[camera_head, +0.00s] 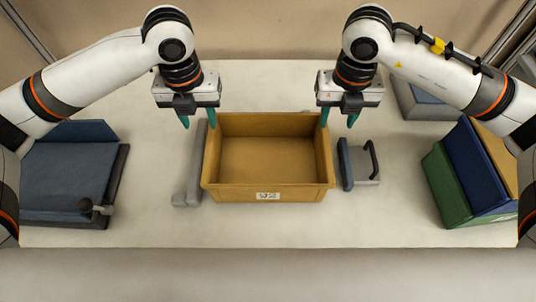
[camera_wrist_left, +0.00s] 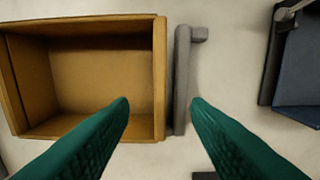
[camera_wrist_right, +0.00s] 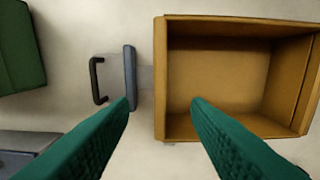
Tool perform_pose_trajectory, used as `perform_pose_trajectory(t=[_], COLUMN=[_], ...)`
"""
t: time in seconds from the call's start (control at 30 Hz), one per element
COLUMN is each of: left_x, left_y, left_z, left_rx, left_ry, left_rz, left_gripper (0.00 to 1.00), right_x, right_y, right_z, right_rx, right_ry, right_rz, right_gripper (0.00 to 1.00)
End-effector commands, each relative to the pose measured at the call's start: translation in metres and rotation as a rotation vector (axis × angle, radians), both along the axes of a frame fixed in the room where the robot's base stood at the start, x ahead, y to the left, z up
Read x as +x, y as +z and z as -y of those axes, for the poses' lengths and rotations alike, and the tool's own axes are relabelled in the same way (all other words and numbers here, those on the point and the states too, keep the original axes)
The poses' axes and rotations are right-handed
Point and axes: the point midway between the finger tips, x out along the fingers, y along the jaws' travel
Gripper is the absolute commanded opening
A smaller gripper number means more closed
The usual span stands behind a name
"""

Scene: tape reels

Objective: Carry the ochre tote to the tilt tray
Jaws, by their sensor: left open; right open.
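The ochre tote (camera_head: 268,192) stands upright and empty on the table's middle, with a white label on its front. My left gripper (camera_head: 199,118) is open above the tote's left wall near its back corner. In the left wrist view its fingers lie on either side of the tote's wall (camera_wrist_left: 159,75). My right gripper (camera_head: 338,118) is open above the right wall near the back corner; in the right wrist view its fingers straddle that wall (camera_wrist_right: 160,80). Neither holds anything. A dark blue tray with a knob (camera_head: 70,170), apparently the tilt tray, lies at the left.
A grey rail (camera_head: 188,190) runs close along the tote's left side. A blue-grey plate with a black handle (camera_head: 346,163) stands close to its right. Tilted green and blue bins (camera_head: 478,165) stand at the right. The table front is clear.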

Motion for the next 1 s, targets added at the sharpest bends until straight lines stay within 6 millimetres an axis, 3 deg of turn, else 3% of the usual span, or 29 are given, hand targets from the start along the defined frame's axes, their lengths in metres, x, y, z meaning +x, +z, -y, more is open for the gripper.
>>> perform_pose_trajectory(t=[0.27,0.7,1.0], left_x=[0.0,0.0,0.0], left_y=[-0.01,-0.088,-0.118], left_z=[0.0,0.0,0.0], left_rx=[0.001,0.001,0.0], left_ry=[0.001,0.002,0.0], left_rz=[-0.003,-0.004,-0.002], left_gripper=[0.44,0.44,0.44], right_x=[0.0,-0.001,0.0], right_y=[-0.01,-0.089,-0.118], right_z=[0.0,0.0,0.0], right_rx=[0.0,-0.001,0.0], right_ry=[-0.001,-0.001,-0.002], right_rz=[-0.002,-0.004,-0.001], right_gripper=[0.44,0.44,0.44])
